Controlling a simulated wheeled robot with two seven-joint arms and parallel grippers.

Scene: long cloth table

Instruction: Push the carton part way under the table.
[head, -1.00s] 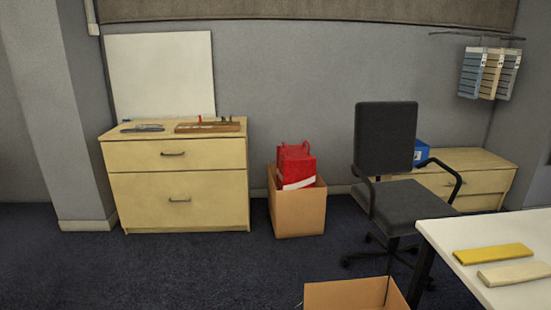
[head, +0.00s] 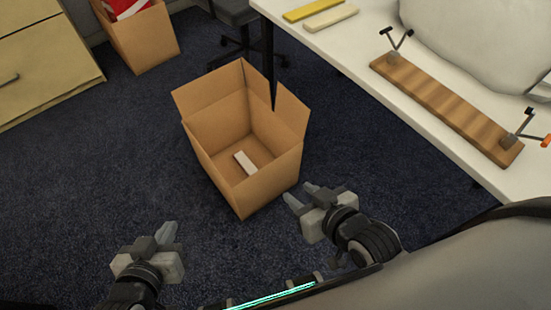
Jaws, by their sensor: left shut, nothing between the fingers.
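The open brown carton (head: 227,192) stands upright on the floor with its flaps up, and a small white block (head: 245,162) lies inside it. It is beside the left edge of the white table (head: 345,57), close to a dark table leg (head: 268,55); whether they touch is unclear. My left gripper (head: 168,233) is shut and empty, low and left of the carton. My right gripper (head: 300,193) is just right of the carton's near corner in the picture, its two fingers apart and nothing between them. Whether it touches the carton is unclear.
Another carton (head: 142,42) with a red item stands at the back left by a wooden cabinet (head: 40,60). An office chair base (head: 245,45) is behind the carton. A wooden board (head: 445,105) and yellow bar (head: 312,10) lie on the table. Carpet to the left is clear.

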